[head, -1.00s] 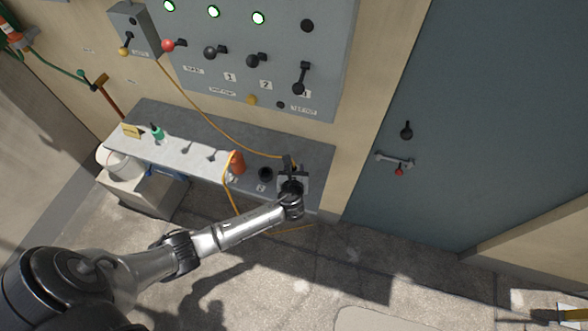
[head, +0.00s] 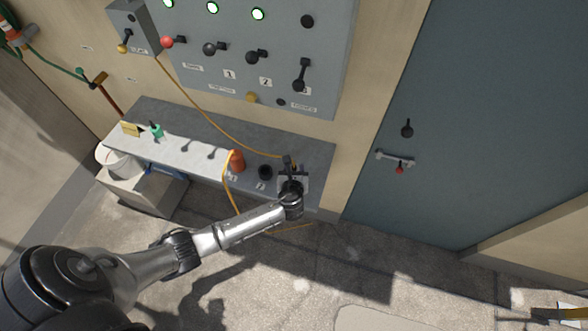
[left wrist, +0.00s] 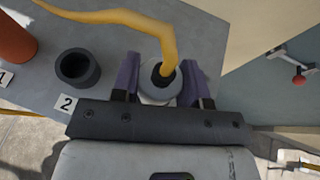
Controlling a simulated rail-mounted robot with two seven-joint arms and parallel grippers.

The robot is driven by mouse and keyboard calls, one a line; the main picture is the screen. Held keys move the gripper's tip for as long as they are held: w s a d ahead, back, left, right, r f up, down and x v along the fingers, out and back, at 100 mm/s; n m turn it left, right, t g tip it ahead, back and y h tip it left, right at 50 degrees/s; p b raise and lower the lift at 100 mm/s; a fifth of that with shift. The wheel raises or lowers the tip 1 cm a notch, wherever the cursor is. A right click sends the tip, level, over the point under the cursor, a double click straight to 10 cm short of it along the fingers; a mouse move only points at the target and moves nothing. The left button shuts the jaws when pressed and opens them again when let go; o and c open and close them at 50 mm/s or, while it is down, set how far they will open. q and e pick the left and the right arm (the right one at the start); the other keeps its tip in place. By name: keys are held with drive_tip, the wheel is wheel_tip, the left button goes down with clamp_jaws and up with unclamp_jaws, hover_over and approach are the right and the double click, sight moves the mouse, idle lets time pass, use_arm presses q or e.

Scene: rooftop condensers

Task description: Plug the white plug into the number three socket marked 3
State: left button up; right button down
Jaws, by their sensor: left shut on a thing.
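My left gripper (head: 291,182) is over the right end of the grey bench. Its purple fingers (left wrist: 160,82) are shut on the white plug (left wrist: 147,80) in the left wrist view. A yellow-orange cable (left wrist: 150,27) comes out of the plug's top. The number three socket and its mark are hidden under the plug and gripper, so I cannot tell whether the plug is seated. The empty black socket (left wrist: 77,67) marked 2 stands just left; it also shows in the head view (head: 265,172). My right gripper is not in view.
An orange plug (head: 236,161) stands at place 1 on the bench (head: 190,135). The cable (head: 205,112) runs up to a grey box (head: 133,32). A switch panel (head: 320,75) with green lamps hangs above.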

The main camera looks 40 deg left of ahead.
use_arm(q)
drive_tip(key=shift+f+b, duration=0.35)
drive_tip(key=shift+f, duration=0.35)
idle(0.6)
drive_tip(key=shift+f, duration=0.1)
idle(0.4)
drive_tip(key=o, duration=1)
drive_tip(key=shift+o, duration=0.2)
drive_tip(key=v, duration=1.4)
drive_tip(key=shift+f, duration=0.1)
